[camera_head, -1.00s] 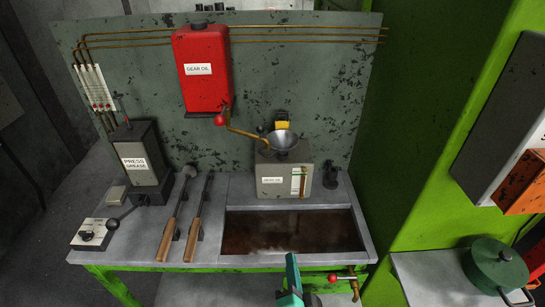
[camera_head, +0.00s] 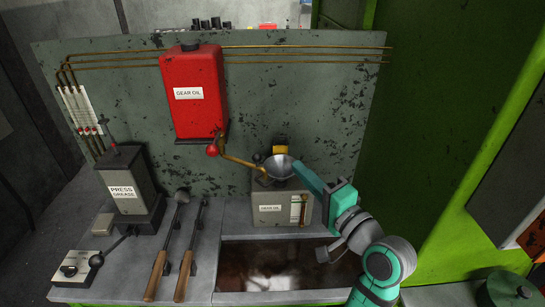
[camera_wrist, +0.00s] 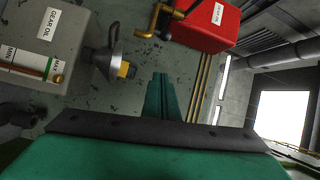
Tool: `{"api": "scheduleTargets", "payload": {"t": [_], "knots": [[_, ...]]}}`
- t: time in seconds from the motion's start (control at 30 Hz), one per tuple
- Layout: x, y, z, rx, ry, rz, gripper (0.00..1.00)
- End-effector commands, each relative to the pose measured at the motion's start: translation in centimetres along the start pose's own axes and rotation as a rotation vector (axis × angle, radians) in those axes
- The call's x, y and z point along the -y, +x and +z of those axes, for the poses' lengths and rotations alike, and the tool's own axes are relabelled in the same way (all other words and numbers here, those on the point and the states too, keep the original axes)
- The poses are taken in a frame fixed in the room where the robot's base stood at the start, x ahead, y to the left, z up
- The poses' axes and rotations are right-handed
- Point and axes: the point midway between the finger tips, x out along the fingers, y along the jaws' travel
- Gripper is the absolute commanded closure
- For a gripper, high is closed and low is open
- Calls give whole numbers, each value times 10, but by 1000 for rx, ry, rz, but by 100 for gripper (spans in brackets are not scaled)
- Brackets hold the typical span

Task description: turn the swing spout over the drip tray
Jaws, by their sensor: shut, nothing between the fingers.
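The brass swing spout (camera_head: 240,161) runs from below the red gear oil tank (camera_head: 193,112) down to the right, its end at the metal funnel (camera_head: 279,168) on the grey gear oil box (camera_head: 270,209). The drip tray (camera_head: 230,268) is the dark recess in the bench in front of that box. My gripper (camera_head: 302,170) is shut and empty, its teal fingertips close to the right of the funnel; I cannot tell if they touch it. In the wrist view the fingers (camera_wrist: 160,92) point toward the panel, with the spout (camera_wrist: 157,20) above them and the funnel (camera_wrist: 106,62) left.
A press grease unit (camera_head: 127,187) and two wooden-handled tools (camera_head: 157,270) occupy the bench's left side. Thin brass pipes (camera_head: 300,48) cross the back panel. A green column (camera_head: 440,130) stands to the right. The air above the tray's left part is clear.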

Motion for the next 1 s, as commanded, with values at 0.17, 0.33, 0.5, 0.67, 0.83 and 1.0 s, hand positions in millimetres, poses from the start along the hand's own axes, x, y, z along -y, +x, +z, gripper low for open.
{"api": "scheduleTargets", "payload": {"t": [0.17,0.33,0.5,0.67,0.83,1.0], "knots": [[3,12,0,5,0,0,100],[2,41,0,6,0,0,100],[2,70,-1,3,0,0,100],[2,95,-1,2,0,0,100],[2,95,20,6,0,0,100],[2,90,35,8,0,-2,100]]}}
